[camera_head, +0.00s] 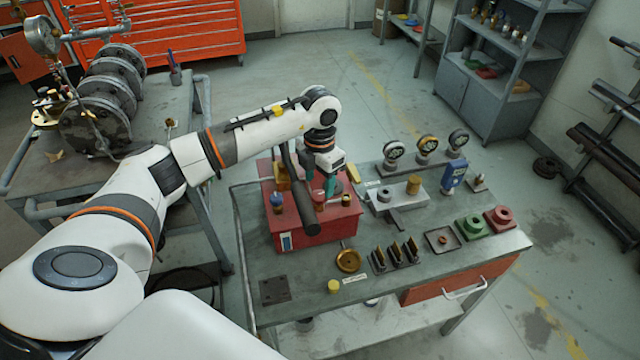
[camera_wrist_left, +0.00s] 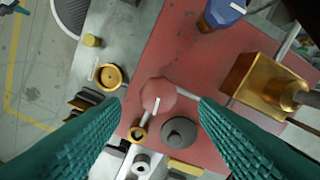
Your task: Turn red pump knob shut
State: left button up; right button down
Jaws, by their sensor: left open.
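The red knob (camera_wrist_left: 158,95) shows in the left wrist view as a faceted red cap with a pale bar across it, over the red pump box (camera_wrist_left: 185,45). In the head view the red pump box (camera_head: 290,237) stands on the left part of the workbench, and the red knob (camera_head: 319,197) is partly hidden by my gripper. My left gripper (camera_head: 321,183) points down over the box. In the wrist view its teal fingers (camera_wrist_left: 160,108) are apart, with the knob between and beyond them. I cannot tell the remaining height. My right gripper is not in view.
A blue knob (camera_wrist_left: 224,11), a brass block (camera_wrist_left: 255,82) and a dark grey knob (camera_wrist_left: 180,134) sit close around the red knob. Gauges, a brass wheel (camera_head: 348,260), and green (camera_head: 472,227) and red (camera_head: 499,218) fittings occupy the bench (camera_head: 300,300) to the right.

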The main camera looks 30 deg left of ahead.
aim_at(320, 194)
pick_arm(q)
jog(key=shift+f+p, duration=0.3)
jog(key=shift+f, duration=1.4)
jog(key=c, duration=1)
jog(key=shift+o, duration=0.2)
jog(key=shift+f+m+b, duration=0.15)
jog(key=shift+m+b, duration=0.95)
jog(key=shift+b, duration=0.05)
jog(key=m+b, duration=0.3)
jog(key=shift+d, duration=0.1)
jog(key=m+b, duration=0.2)
jog(key=m, duration=0.1)
jog(key=shift+m, duration=0.3)
jog(key=shift+r+m+b, duration=0.2)
jog(key=shift+m+b, duration=0.55)
jog(key=shift+m, duration=0.15)
